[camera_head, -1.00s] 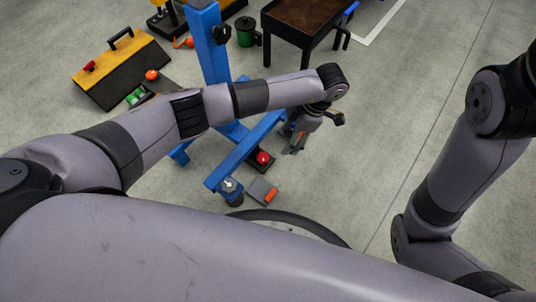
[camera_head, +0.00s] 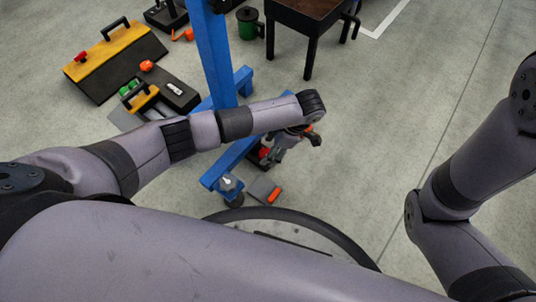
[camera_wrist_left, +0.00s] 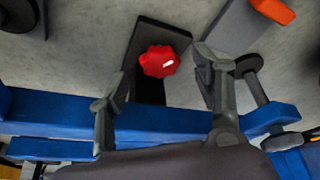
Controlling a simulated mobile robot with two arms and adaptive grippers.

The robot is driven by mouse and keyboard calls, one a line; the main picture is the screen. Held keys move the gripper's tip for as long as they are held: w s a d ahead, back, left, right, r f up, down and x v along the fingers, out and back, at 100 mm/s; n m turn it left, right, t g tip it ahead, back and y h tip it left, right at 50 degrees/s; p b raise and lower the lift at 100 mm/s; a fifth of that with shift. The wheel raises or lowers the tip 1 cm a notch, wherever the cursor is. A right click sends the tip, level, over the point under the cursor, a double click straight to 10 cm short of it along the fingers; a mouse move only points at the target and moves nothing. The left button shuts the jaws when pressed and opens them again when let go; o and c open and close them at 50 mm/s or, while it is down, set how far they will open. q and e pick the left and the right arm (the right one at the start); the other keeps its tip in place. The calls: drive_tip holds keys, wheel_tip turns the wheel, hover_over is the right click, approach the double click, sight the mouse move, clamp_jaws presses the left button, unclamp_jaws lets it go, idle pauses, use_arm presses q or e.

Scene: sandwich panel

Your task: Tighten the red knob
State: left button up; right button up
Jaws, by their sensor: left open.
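The red knob (camera_wrist_left: 159,61) is lobed, with a small white mark, and sits on a dark plate (camera_wrist_left: 150,34). In the left wrist view it appears between the two spread fingers of my left gripper (camera_head: 273,155), with gaps on both sides and no visible contact. In the head view the knob (camera_head: 264,153) is mostly hidden by that gripper, beside the blue stand's foot. My left gripper is open and empty; I cannot tell its exact height above the knob. My right arm shows at the right, but its gripper is out of view.
A blue stand (camera_head: 214,50) rises just beyond the left gripper, and its beam (camera_wrist_left: 170,118) crosses the wrist view. A grey block with an orange part (camera_head: 264,191) lies near the knob. Toolboxes (camera_head: 115,60) stand at the left, a dark table (camera_head: 305,15) behind. Floor at right is clear.

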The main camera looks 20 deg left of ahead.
use_arm(q)
drive_tip(key=shift+b+x, duration=0.35)
drive_tip(key=shift+x, duration=0.7)
drive_tip(key=shift+c, duration=0.5)
drive_tip(key=c, duration=1.1)
drive_tip(key=shift+o, duration=0.2)
drive_tip(key=shift+r, duration=0.1)
